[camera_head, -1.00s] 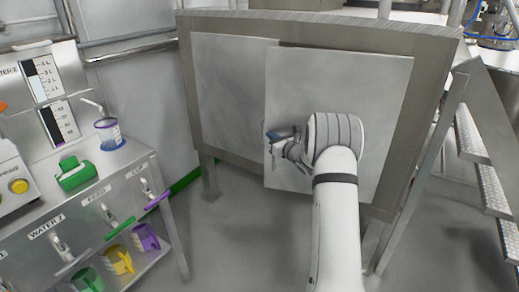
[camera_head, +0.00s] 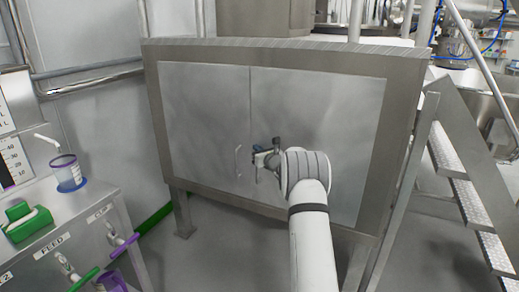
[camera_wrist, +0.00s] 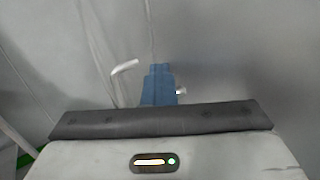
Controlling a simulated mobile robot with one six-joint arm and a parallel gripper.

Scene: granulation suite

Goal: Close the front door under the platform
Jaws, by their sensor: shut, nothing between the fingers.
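The platform's front holds two grey metal door panels. The right door (camera_head: 340,120) lies flush with the frame and with the left door (camera_head: 200,110), with a thin vertical seam between them. A pale handle (camera_head: 238,161) stands on the left door beside the seam. My gripper (camera_head: 260,157) is shut and empty, close in front of the right door near the seam; the arm hides part of that door's lower half. In the wrist view the blue fingers (camera_wrist: 158,82) are together at the seam, with the left handle (camera_wrist: 124,67) to their left and a small pale piece of hardware to their right.
A bench with a purple-rimmed cup (camera_head: 66,172) and a green item (camera_head: 26,220) stands at the left. Metal steps (camera_head: 462,185) rise at the right. The platform's legs stand on grey floor, and some floor in front is clear.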

